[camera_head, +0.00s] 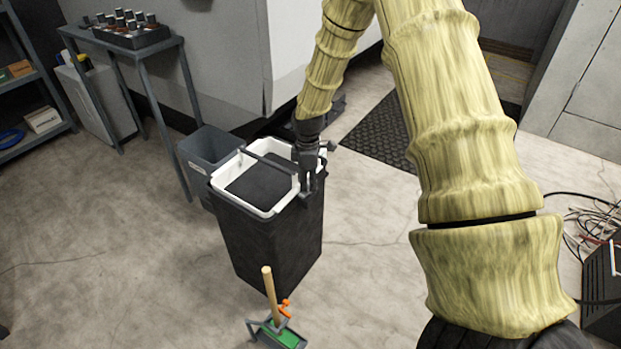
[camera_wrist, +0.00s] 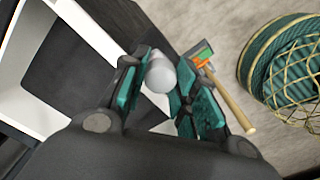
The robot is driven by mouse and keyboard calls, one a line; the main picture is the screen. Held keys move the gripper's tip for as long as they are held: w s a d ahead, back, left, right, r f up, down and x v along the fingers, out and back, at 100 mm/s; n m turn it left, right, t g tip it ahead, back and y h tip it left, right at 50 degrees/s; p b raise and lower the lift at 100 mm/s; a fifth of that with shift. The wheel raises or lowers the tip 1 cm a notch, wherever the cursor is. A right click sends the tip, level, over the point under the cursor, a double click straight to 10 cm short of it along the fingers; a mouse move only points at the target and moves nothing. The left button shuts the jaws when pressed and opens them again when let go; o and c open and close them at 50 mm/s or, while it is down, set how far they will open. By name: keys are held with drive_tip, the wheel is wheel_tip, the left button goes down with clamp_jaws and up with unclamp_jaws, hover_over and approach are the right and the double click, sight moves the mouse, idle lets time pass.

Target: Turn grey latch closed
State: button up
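A dark bin (camera_head: 262,240) with a white rim stands on the floor in the head view. A grey bar crosses its top over a dark inner panel (camera_head: 262,185). My gripper (camera_head: 308,188) points down at the bin's right rim and hides part of it. In the wrist view a light grey rounded piece (camera_wrist: 160,75), seemingly part of the grey latch, lies between the teal pads of my gripper (camera_wrist: 165,95). The pads are apart by about its width. Whether both press on it is unclear. The rest of the latch is hidden.
A grey bin (camera_head: 208,150) stands close behind the dark bin. A green dustpan-like tool with a wooden handle (camera_head: 270,290) is in front. A small table (camera_head: 140,40) holds dark-capped jars at the back left. Cables (camera_head: 598,225) lie at the right.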

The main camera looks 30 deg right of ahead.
drive_tip(key=shift+w+d+r, duration=0.1)
drive_tip(key=shift+w+d, duration=0.05)
drive_tip(key=shift+d, duration=0.15)
drive_tip(key=shift+c, duration=0.3)
drive_tip(key=shift+a, duration=0.1)
drive_tip(key=shift+c, duration=0.2)
drive_tip(key=shift+o, duration=0.2)
drive_tip(key=shift+a+r+m+p, duration=0.15)
drive_tip(key=shift+a+m+p, duration=0.15)
drive_tip(key=shift+m+p, duration=0.55)
drive_tip(key=m+p, duration=0.2)
drive_tip(key=m, duration=0.1)
drive_tip(key=shift+p, duration=0.3)
drive_tip(key=m+p, duration=0.2)
drive_tip(key=m, duration=0.2)
drive_tip(key=m+p, duration=0.2)
drive_tip(key=m, duration=0.2)
drive_tip(key=m+p, duration=0.1)
drive_tip(key=m, duration=0.4)
drive_tip(key=shift+f, duration=0.2)
